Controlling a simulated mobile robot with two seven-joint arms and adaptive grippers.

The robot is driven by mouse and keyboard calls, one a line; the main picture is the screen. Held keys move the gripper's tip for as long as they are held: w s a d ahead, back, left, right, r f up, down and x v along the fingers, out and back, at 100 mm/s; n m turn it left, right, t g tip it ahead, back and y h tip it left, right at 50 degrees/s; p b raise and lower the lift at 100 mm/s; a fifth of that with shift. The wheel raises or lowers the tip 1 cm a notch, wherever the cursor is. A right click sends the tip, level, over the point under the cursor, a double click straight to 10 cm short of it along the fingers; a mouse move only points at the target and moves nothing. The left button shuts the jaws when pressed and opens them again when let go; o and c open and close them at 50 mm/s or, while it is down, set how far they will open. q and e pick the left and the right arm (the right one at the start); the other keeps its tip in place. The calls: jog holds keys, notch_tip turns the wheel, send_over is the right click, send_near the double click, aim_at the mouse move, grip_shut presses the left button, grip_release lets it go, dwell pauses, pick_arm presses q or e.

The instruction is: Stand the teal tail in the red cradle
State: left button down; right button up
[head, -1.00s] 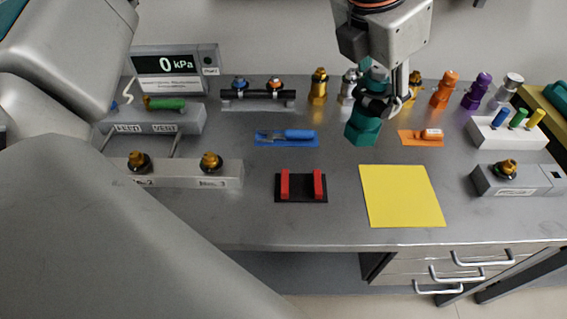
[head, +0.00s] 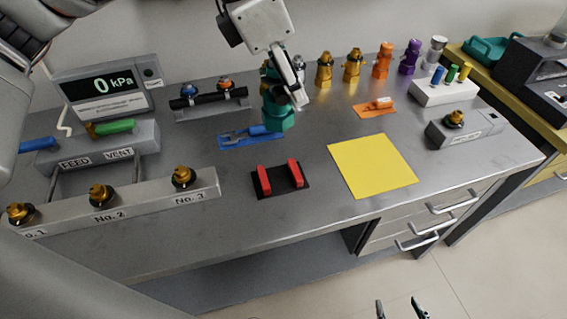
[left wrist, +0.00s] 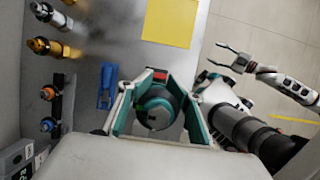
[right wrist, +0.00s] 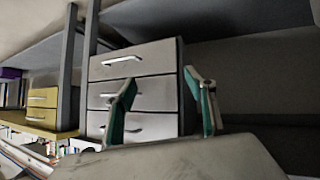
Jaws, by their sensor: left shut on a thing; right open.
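The red cradle (head: 264,181) is two upright red blocks on a black base, standing empty on the bench. My left gripper (head: 292,98) is shut on the teal tail (head: 278,118). In the head view it appears behind and above the cradle, overlapping the right end of the blue mat. In the left wrist view the tail (left wrist: 155,108) sits between the fingers, and a bit of red (left wrist: 158,75) shows just past it. The tail's upper part is partly hidden by the gripper. My right gripper (head: 402,308) is open and empty, low in front of the bench.
A yellow sheet (head: 372,165) lies right of the cradle. A blue mat with a tool (head: 240,138) lies behind it. A numbered valve block (head: 135,203) stands left. Several coloured fittings (head: 383,62) stand along the back. Drawers (head: 420,215) are below the front edge.

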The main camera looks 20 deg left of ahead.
aim_at(263, 116)
pick_arm(q)
notch_tip(263, 116, down, 17)
jog(key=shift+f+b, duration=0.2)
jog(key=shift+b, duration=1.05)
jog(key=c, duration=1.4)
grip_release()
jog(key=shift+a+r, duration=0.1)
jog(key=shift+r, duration=0.25)
jog(key=p+v, duration=0.2)
jog(key=v, duration=0.8)
jog(key=shift+r, duration=0.1)
jog(key=shift+s+a+r, duration=0.2)
jog(key=shift+a+r, duration=0.05)
jog(key=shift+r, duration=0.3)
